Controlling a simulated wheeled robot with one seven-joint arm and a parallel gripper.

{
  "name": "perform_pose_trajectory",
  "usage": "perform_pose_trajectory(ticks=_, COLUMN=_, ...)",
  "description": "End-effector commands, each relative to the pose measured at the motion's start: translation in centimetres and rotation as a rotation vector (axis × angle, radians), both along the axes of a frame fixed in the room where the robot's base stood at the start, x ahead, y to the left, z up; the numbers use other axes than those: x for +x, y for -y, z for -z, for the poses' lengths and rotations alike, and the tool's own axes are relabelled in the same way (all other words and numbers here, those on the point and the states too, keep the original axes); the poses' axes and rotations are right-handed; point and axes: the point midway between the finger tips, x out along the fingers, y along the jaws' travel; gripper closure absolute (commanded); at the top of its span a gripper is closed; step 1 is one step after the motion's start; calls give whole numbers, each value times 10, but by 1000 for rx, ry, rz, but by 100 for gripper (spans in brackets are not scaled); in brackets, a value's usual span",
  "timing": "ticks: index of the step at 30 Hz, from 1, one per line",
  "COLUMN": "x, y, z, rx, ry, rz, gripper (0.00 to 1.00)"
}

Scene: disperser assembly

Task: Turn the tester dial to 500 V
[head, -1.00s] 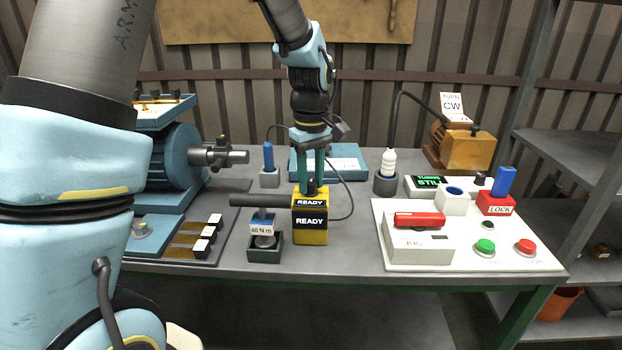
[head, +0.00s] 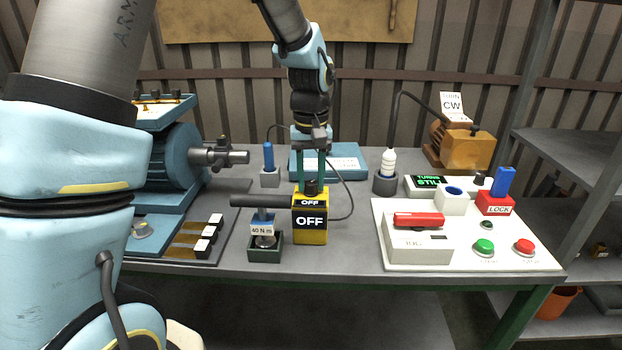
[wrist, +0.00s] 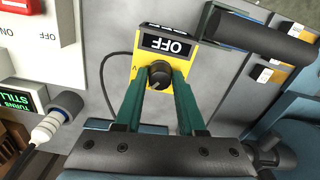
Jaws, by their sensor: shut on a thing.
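The yellow tester (head: 310,234) stands on the bench and its black display reads "OFF". In the wrist view the tester (wrist: 182,58) has a round black dial (wrist: 159,74) with a pale pointer mark. My gripper (head: 312,184) points straight down over the tester's top. In the wrist view its two green fingers (wrist: 160,84) are on either side of the dial, shut on it. Dial markings are mostly hidden by the fingers or too small to read.
A tool with a black handle (head: 258,201) and a "40 N m" label stands close left of the tester. A white panel (head: 470,250) with green and red buttons is to the right. A thin black cable loops behind the tester.

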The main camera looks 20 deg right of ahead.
Motion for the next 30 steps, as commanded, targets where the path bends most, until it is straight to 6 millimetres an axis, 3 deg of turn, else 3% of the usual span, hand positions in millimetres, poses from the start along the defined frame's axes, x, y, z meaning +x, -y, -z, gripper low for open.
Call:
perform_pose_trajectory(ticks=12, x=0, y=0, z=0, rx=0, ry=0, rz=9, gripper=100)
perform_pose_trajectory(ticks=13, x=0, y=0, z=0, rx=0, ry=0, rz=9, gripper=60)
perform_pose_trajectory(ticks=15, x=0, y=0, z=0, rx=0, ry=0, rz=9, gripper=52)
perform_pose_trajectory(ticks=21, x=0, y=0, z=0, rx=0, ry=0, rz=9, gripper=31)
perform_pose_trajectory(ticks=30, x=0, y=1, z=-3, rx=-2, ry=2, rz=9, gripper=31)
